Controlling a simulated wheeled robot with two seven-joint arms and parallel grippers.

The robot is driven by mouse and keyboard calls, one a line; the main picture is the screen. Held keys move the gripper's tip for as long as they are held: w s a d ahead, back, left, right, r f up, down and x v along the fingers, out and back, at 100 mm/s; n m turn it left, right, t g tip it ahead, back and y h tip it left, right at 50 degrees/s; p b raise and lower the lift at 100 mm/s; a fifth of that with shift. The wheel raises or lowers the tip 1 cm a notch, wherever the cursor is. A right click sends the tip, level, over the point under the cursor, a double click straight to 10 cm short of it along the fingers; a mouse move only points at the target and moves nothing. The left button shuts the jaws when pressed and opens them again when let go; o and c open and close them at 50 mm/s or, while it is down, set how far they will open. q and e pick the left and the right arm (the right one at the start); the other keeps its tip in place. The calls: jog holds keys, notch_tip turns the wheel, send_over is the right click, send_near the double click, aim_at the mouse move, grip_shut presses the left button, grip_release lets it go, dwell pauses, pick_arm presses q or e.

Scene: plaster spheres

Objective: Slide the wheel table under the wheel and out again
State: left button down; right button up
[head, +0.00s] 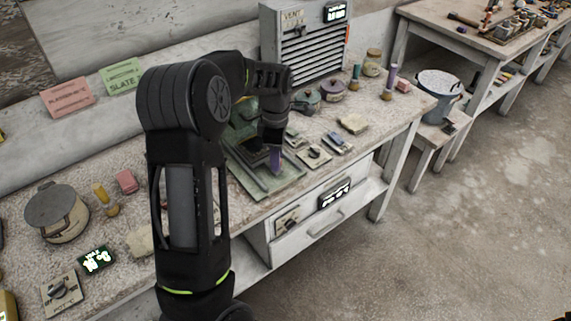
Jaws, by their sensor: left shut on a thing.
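My left arm reaches across the workbench, and its dark gripper (275,146) points down over a flat green metal base (284,190). I cannot tell for sure that this is the wheel table. Green parts of a machine (243,108) show behind the gripper. The wheel cannot be made out; my arm hides much of that spot. My right gripper is not in view.
A grey vent box (305,50) stands behind. Switch plates (314,155) and small blocks lie right of the green base. Lidded pots (306,100) stand beyond. A round lidded vessel (57,212) is at left. A drawer (310,232) sits below the bench edge.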

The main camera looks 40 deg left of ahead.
pick_arm(q)
jog(key=shift+w+a, duration=0.2)
jog(key=shift+a, duration=0.4)
jog(key=shift+w+a, duration=0.15)
jog(key=shift+a, duration=0.45)
jog(key=shift+d, duration=0.3)
jog(key=c, duration=1.1)
grip_release()
jog(key=shift+c, duration=0.2)
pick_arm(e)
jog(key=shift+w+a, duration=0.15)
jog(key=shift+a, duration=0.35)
pick_arm(q)
notch_tip(320, 180, up, 8)
jog(key=b, duration=0.1)
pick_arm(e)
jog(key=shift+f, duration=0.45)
